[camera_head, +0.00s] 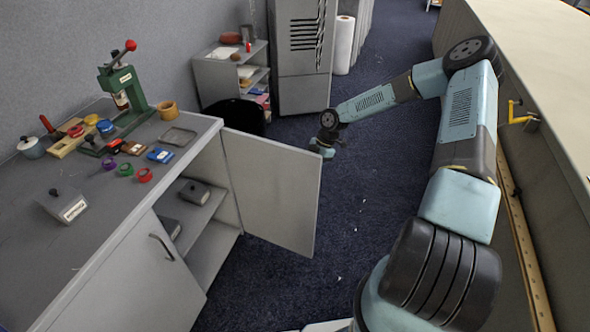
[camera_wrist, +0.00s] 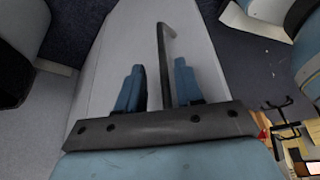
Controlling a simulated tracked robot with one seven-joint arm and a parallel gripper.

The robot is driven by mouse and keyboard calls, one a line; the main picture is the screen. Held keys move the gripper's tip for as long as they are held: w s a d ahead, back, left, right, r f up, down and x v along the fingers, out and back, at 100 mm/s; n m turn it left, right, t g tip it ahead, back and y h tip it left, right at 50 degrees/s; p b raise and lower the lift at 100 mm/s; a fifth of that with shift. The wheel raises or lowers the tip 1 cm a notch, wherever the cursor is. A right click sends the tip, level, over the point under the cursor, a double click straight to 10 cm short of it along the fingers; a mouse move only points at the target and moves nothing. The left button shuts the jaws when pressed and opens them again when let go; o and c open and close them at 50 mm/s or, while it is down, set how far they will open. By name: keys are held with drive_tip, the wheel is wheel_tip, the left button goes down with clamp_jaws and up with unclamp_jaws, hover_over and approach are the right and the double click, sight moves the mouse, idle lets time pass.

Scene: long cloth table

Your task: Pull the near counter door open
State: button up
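The grey counter (camera_head: 60,215) at left has two doors in the head view. Its near door (camera_head: 140,283), with a dark bar handle (camera_head: 161,246), looks shut or nearly so. Its farther door (camera_head: 270,190) stands swung wide open into the aisle. My gripper (camera_head: 325,148) is at this open door's outer top corner. In the wrist view, my gripper (camera_wrist: 158,85) has its two blue fingers apart on either side of a bar handle (camera_wrist: 163,60) on a pale door panel (camera_wrist: 105,75). Gaps show between fingers and bar. The open door's handle is hidden in the head view.
The open compartment holds dark boxes on a shelf (camera_head: 193,215). A green press (camera_head: 122,88) and small coloured items stand on the countertop. A low shelf unit (camera_head: 218,75) and a grey cabinet (camera_head: 303,60) stand behind. A long table (camera_head: 555,70) lies at right. Dark carpet (camera_head: 365,195) lies between.

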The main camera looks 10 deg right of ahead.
drive_tip(key=shift+a+r, duration=0.1)
drive_tip(key=shift+r, duration=0.05)
drive_tip(key=v, duration=1.3)
drive_tip(key=shift+d+r, duration=0.2)
drive_tip(key=shift+d, duration=0.05)
drive_tip(key=s+r+m+t+h, duration=0.15)
drive_tip(key=s+r+m, duration=0.35)
drive_tip(key=r, duration=0.5)
drive_tip(key=s+r+m+h, duration=0.3)
drive_tip(key=s+r, duration=0.4)
drive_tip(key=r, duration=0.2)
drive_tip(key=s+r+m+t+h, duration=0.1)
drive_tip(key=s+r+m+h, duration=0.1)
drive_tip(key=s+r+m, duration=0.6)
drive_tip(key=s+r+m+t+y, duration=0.1)
drive_tip(key=s+r+m+t, duration=0.1)
drive_tip(key=s+r, duration=0.4)
drive_tip(key=s+d+r+m+t+y, duration=0.1)
drive_tip(key=s+r+m+t, duration=0.2)
drive_tip(key=s, duration=0.9)
drive_tip(key=shift+s+r+m, duration=0.4)
drive_tip(key=shift+r+m, duration=0.5)
drive_tip(key=shift+r, duration=0.75)
